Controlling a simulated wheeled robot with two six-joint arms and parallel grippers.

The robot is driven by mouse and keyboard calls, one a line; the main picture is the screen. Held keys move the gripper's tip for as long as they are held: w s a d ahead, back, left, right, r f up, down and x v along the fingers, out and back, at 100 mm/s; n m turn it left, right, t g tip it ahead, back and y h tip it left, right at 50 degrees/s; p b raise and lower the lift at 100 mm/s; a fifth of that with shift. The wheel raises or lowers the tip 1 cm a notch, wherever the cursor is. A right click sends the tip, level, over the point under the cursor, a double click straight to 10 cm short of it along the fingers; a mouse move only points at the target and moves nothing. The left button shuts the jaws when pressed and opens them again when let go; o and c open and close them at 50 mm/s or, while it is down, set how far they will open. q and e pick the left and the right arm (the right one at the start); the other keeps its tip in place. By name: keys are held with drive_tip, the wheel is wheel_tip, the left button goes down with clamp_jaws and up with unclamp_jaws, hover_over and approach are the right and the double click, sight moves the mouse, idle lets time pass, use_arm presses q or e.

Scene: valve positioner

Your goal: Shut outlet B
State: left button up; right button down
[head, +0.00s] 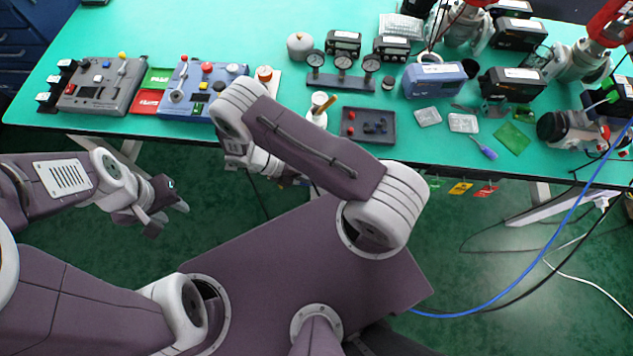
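No label reading outlet B is legible. I cannot tell whether either carries outlet B. My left gripper (168,214) is in front of the table's near edge, over the floor, with its fingers apart and nothing between them. It touches neither panel. My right gripper (294,179) is mostly hidden behind my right arm near the table edge, so its fingers do not show clearly.
A green card (157,78) and a red card (146,103) lie between the panels. A gauge stand (341,82), a dark tray (368,126) and a blue-grey box (435,80) stand farther right. Valve hardware (574,131) crowds the right end. A blue cable (560,228) hangs there.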

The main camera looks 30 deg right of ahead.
drive_tip(key=shift+f, duration=0.3)
drive_tip(key=shift+a+b, duration=0.1)
drive_tip(key=shift+b, duration=0.2)
idle(0.3)
drive_tip(key=shift+w+r+p, duration=0.1)
drive_tip(key=shift+r+p, duration=0.6)
drive_tip(key=shift+r, duration=0.15)
